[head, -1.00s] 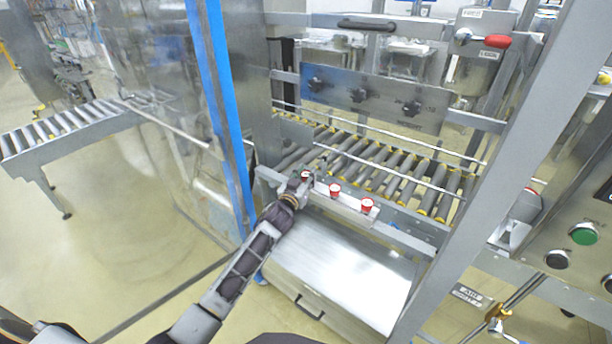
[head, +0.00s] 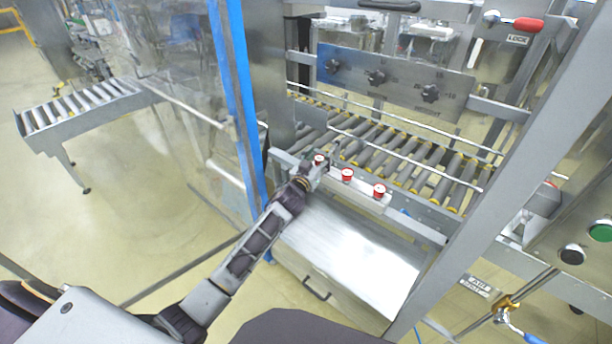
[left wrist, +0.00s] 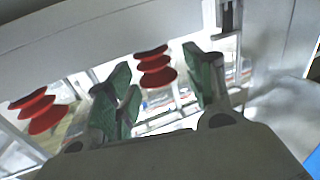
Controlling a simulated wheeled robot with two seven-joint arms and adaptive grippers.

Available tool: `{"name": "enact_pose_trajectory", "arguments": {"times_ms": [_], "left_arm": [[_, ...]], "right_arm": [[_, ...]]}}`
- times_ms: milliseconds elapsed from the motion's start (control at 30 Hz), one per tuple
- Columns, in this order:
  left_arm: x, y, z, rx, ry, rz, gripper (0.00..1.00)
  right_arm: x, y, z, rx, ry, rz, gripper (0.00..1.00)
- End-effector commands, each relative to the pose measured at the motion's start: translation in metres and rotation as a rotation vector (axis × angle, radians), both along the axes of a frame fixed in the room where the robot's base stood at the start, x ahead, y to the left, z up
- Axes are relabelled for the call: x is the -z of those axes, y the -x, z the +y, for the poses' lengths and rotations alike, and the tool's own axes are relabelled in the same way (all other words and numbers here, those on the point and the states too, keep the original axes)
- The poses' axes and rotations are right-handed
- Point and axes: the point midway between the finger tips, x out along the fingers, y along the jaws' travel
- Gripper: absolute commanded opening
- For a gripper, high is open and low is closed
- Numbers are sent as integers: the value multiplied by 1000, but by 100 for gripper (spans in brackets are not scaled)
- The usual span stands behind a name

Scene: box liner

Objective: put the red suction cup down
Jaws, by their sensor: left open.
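Three red suction cups stand in a row on a pale ledge (head: 362,193) in front of the roller conveyor. The left-end cup (head: 319,159) is at my left gripper (head: 322,163); the middle cup (head: 347,175) and right cup (head: 379,190) stand clear of it. In the left wrist view, my gripper (left wrist: 158,75) is open, with green-padded fingers spread. A ribbed red cup (left wrist: 155,66) shows between the fingers, with gaps on both sides and no clear contact. Another red cup (left wrist: 42,114) is left of the fingers. My right gripper is not in view.
The roller conveyor (head: 400,160) lies behind the ledge, with a rail above it. A blue-edged clear panel (head: 232,95) stands left of my arm. A slanting grey post (head: 490,185) stands at right. A metal cover (head: 345,250) is below the ledge.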

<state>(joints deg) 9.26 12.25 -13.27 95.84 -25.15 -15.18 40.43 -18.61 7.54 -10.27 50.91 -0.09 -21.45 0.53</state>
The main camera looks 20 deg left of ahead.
Motion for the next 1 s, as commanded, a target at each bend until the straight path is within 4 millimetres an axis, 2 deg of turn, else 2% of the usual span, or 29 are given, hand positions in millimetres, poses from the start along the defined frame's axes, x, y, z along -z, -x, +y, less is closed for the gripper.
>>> {"name": "enact_pose_trajectory", "arguments": {"times_ms": [600, 1000], "left_arm": [[2, 53, 5, -1, 1, 3, 53], [2, 86, 7, -1, 1, 3, 53]], "right_arm": [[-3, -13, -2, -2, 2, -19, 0], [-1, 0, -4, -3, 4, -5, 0]]}}
